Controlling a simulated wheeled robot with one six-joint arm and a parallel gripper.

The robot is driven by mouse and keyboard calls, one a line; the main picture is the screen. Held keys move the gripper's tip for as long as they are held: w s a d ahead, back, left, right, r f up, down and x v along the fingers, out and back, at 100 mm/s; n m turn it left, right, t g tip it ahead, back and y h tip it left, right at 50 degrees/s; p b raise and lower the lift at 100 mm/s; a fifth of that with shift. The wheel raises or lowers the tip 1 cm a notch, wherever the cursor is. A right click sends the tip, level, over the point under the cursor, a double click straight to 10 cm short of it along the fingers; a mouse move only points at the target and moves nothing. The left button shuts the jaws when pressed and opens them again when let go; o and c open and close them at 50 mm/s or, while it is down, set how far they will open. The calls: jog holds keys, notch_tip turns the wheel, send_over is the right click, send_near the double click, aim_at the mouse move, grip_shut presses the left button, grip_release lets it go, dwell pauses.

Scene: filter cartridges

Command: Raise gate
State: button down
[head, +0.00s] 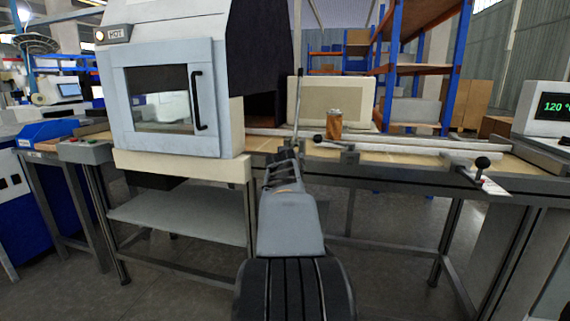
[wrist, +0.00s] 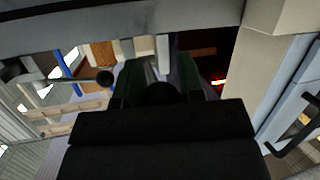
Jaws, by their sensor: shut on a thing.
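My gripper (head: 288,152) is at the conveyor's near edge, just right of the white machine. In the wrist view, its dark fingers (wrist: 160,88) are closed around a dark rounded knob (wrist: 160,95), seen only in part. A thin upright grey bar (head: 298,75) rises just behind my gripper; it may be the gate or its post, but I cannot tell which. The gate's height above the belt is hidden by my arm.
A lever with a black ball knob (head: 318,138) is close to my gripper's right; a black ball also shows in the wrist view (wrist: 105,77). Another black-knobbed lever (head: 482,163) is farther right. The white machine (head: 170,90) with a windowed door stands close left.

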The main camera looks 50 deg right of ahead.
jog(key=shift+d, duration=0.1)
jog(key=c, duration=1)
grip_release()
jog(key=shift+d, duration=0.15)
jog(key=shift+o, duration=1.2)
jog(key=shift+a, duration=0.2)
jog(key=p+v, duration=0.2)
jog(key=v, duration=1.1)
jog(key=shift+s+a, duration=0.25)
jog(key=shift+r, duration=0.1)
